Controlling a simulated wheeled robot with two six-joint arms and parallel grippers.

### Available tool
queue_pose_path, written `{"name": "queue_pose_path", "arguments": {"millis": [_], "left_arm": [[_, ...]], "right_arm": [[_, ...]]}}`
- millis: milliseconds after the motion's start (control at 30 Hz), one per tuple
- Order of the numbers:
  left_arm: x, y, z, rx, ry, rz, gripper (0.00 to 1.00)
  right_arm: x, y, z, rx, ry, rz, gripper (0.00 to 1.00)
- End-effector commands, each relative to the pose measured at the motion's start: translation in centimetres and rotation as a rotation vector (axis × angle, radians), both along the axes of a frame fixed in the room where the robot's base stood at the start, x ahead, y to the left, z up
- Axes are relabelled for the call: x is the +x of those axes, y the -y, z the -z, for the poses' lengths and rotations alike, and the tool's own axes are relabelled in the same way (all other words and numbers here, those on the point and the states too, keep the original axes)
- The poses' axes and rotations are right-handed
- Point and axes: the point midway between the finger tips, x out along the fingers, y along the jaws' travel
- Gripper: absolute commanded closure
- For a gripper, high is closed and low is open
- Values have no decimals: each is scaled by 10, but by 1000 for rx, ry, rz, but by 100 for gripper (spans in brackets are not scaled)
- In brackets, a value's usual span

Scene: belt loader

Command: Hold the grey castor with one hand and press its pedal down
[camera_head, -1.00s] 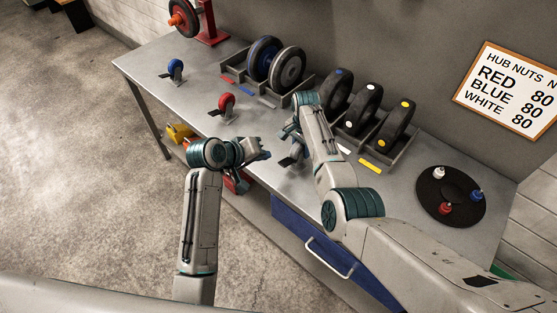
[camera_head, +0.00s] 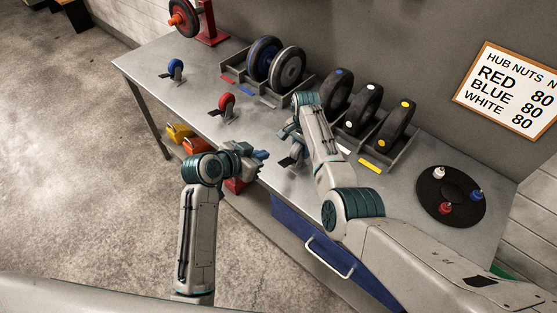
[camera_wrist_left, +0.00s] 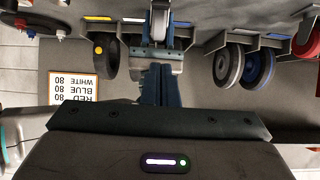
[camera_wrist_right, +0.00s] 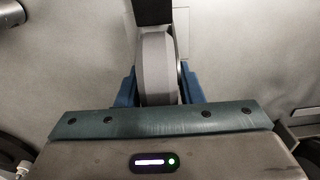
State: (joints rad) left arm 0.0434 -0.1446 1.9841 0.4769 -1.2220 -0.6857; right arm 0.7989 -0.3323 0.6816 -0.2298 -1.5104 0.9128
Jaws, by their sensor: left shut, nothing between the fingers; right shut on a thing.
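The grey castor (camera_head: 297,151) stands near the bench's front edge, partly hidden by my right arm in the head view. Its dark pedal (camera_head: 286,162) sticks out toward the front edge; it also shows at the top of the right wrist view (camera_wrist_right: 153,12). My right gripper (camera_wrist_right: 158,88) is shut on the grey castor, a blue finger on each side of its wheel. My left gripper (camera_head: 264,155) is shut and empty, in front of the castor and apart from the pedal. In the left wrist view its fingers (camera_wrist_left: 160,85) point toward the castor (camera_wrist_left: 160,18).
A red castor (camera_head: 227,102) and a blue castor (camera_head: 175,67) stand further left on the bench (camera_head: 150,62). Racks with large wheels (camera_head: 365,102) line the back. A round black tray (camera_head: 466,186) holds hub nuts. A blue drawer (camera_head: 315,245) and bins (camera_head: 195,146) are below.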

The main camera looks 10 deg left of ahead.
Motion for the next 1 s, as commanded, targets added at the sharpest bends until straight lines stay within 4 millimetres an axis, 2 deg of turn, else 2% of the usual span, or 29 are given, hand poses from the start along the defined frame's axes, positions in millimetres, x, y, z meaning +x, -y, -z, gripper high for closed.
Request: {"name": "queue_pose_path", "arguments": {"millis": [267, 733, 833, 1000], "left_arm": [[6, 5, 5, -2, -2, -1, 100], [68, 53, 53, -3, -4, 0, 100], [63, 49, 71, 1, -6, -1, 100], [59, 45, 86, 1, -2, -1, 100]], "right_arm": [[0, 0, 0, -1, 1, 0, 100], [0, 0, 0, -1, 1, 0, 100], [0, 0, 0, 0, 1, 0, 100], [0, 0, 0, 0, 0, 0, 100]]}}
